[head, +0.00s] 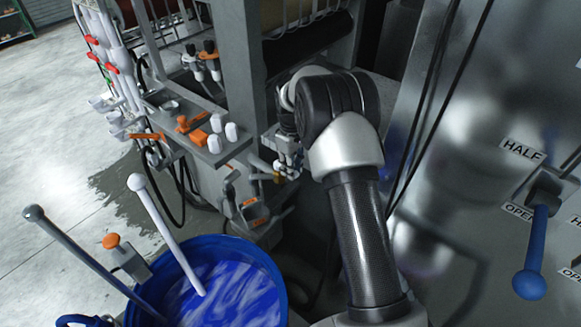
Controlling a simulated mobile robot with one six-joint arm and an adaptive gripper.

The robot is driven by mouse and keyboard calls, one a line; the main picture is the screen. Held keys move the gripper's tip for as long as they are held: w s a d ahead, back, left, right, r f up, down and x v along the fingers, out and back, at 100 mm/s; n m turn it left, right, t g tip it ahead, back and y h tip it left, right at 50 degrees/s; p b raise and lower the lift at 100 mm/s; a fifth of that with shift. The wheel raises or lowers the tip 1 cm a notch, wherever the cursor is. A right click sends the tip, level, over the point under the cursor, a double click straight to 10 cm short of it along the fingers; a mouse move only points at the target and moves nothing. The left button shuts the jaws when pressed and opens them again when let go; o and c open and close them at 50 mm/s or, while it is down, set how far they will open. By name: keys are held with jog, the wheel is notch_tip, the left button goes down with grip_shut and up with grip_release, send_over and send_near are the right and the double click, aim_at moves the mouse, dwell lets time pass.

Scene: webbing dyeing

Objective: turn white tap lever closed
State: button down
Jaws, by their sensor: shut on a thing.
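My gripper (289,163) is at the end of my arm, beside the grey machine frame near the picture's middle. It is shut on the white tap lever (259,162), whose pale end shows just left of the fingers. The fingers hide the rest of the lever, and its exact angle is hard to tell. A small brass-coloured fitting (277,178) shows just below the gripper.
A blue tub (272,270) of blue liquid with two long rods stands at the lower left. A grey shelf (190,140) with orange and white items is left of my gripper. A steel panel with a blue lever (535,250) stands at right.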

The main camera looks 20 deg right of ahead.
jog(key=shift+w+r, duration=0.1)
jog(key=c, duration=1.4)
grip_release()
notch_tip(320, 180, up, 12)
